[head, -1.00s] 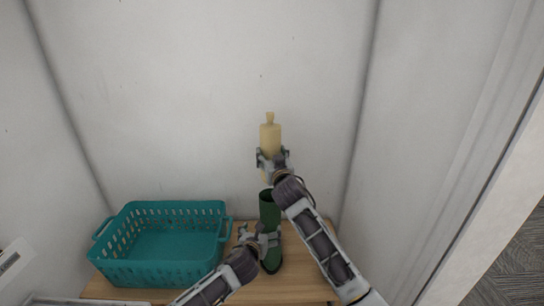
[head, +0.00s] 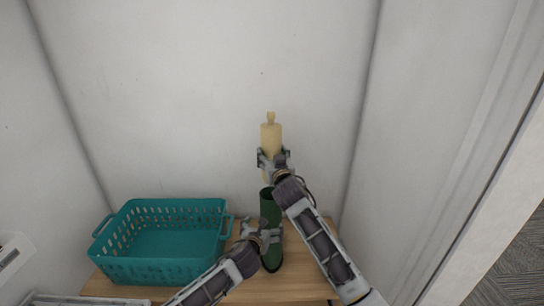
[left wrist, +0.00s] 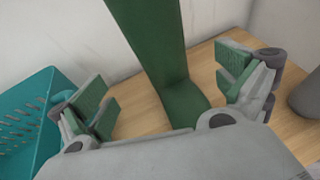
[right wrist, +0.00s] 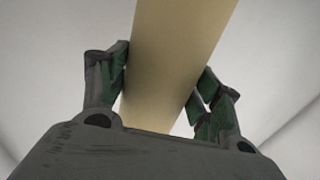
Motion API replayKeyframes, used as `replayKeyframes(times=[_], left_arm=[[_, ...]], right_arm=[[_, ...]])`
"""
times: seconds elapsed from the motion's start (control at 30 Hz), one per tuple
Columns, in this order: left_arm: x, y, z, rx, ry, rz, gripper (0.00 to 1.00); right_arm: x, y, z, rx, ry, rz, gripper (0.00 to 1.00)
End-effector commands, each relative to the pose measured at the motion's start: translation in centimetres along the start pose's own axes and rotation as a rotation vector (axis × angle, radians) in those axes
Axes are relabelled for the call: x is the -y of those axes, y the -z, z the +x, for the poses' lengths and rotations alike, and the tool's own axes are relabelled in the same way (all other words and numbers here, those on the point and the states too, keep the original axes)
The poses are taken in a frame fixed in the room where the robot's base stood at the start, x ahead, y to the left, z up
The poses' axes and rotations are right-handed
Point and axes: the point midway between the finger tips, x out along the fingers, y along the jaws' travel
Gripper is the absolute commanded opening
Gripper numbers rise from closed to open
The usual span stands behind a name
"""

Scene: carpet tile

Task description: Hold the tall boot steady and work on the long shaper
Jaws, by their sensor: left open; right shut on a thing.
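The tall green boot (head: 271,207) stands upright on the wooden table, its foot toward me; it also fills the upper middle of the left wrist view (left wrist: 152,40). My left gripper (head: 261,231) is open at the boot's shaft, with its fingers apart on either side in the left wrist view (left wrist: 170,92). My right gripper (head: 272,160) is shut on the long pale yellow shaper (head: 271,136), which is upright above the boot, knob at the top. The shaper also shows between the fingers in the right wrist view (right wrist: 178,60). Its lower end is partly hidden by my right gripper.
A teal basket (head: 160,272) stands on the wooden table (head: 300,289) left of the boot and looks empty. White walls (head: 190,100) close in behind and at both sides. Some bare tabletop shows right of the boot.

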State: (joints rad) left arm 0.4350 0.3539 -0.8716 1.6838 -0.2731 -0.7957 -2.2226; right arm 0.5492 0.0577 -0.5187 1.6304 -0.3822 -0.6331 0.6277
Motion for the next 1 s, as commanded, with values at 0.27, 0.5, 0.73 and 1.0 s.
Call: replayKeyframes(times=[0.27, 0.5, 0.73, 1.0], left_arm=[[0.0, 0.1, 1.4, 0.001, 0.0, -0.001, 1.0], [0.0, 0.1, 2.4, 0.001, 0.0, 0.0, 1.0], [0.1, 0.1, 3.4, 0.001, 0.001, 0.0, 1.0], [0.0, 0.1, 5.0, -0.001, -0.001, 0.001, 1.0]], right_arm=[[0.0, -1.6, 0.0, -0.001, 0.0, 0.0, 0.38], [0.0, -2.7, 0.0, -0.001, 0.0, 0.0, 0.38], [0.0, -3.8, 0.0, -0.001, 0.0, 0.0, 0.38], [0.0, -4.7, 0.0, -0.001, 0.0, 0.0, 0.38]])
